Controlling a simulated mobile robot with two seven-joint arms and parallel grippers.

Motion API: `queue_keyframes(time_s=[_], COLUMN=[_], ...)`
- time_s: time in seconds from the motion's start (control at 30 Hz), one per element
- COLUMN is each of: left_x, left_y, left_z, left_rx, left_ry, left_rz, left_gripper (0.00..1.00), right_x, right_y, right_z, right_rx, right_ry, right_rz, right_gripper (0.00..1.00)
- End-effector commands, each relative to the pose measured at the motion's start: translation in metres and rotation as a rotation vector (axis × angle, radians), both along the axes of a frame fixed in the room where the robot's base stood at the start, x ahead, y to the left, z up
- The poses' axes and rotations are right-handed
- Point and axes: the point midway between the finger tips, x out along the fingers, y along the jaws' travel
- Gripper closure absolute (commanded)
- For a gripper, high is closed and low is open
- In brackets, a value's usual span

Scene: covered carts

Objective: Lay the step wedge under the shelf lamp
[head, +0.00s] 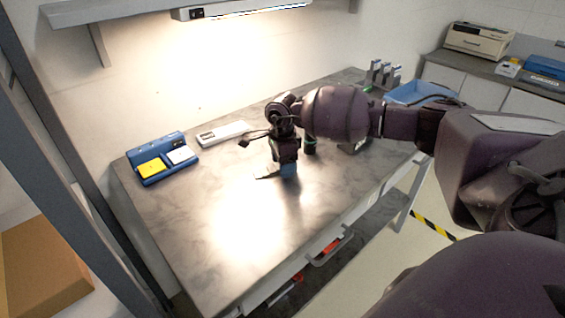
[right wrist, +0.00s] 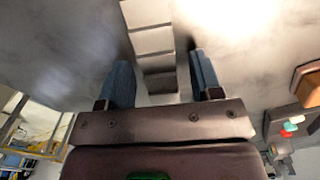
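The step wedge (right wrist: 152,42) is a grey strip of stepped blocks. In the right wrist view it runs from the top edge down between the two blue fingers of my right gripper (right wrist: 162,68). A gap shows on the right finger's side, so the fingers look open around it. In the head view my right gripper (head: 283,170) points down just above the bench, and a small dark piece (head: 266,176) beside its fingertips is probably the wedge. The shelf lamp (head: 240,10) is lit under the shelf at the top. My left gripper is not in view.
The bench's front left is clear and brightly lit.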

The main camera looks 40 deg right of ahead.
Motion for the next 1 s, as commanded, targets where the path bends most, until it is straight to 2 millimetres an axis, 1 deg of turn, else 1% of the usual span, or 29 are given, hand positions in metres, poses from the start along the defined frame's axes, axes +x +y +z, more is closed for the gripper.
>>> queue_keyframes(time_s=[0.17, 0.27, 0.33, 0.47, 0.7, 0.9, 1.0], left_x=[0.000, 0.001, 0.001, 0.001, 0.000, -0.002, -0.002], left_y=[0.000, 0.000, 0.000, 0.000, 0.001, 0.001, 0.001], left_z=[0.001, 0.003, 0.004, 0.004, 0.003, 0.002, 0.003], left_rx=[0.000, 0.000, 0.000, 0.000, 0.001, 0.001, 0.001], left_ry=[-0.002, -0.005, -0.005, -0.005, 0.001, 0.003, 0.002], left_rz=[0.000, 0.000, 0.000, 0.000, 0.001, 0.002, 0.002], left_gripper=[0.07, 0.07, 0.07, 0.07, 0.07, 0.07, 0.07], right_x=[0.000, 0.000, 0.001, 0.001, 0.001, 0.000, 0.000], right_y=[0.000, 0.000, 0.000, 0.000, 0.000, 0.000, 0.000], right_z=[0.001, 0.007, 0.015, 0.037, 0.084, 0.111, 0.119], right_rx=[0.000, 0.000, -0.001, 0.000, -0.002, -0.001, 0.000], right_ry=[0.000, -0.002, -0.003, -0.004, -0.005, -0.003, 0.000], right_rz=[0.000, 0.000, 0.000, 0.000, 0.001, 0.000, 0.000], right_gripper=[0.41, 0.41, 0.41, 0.41, 0.41, 0.41, 0.41])
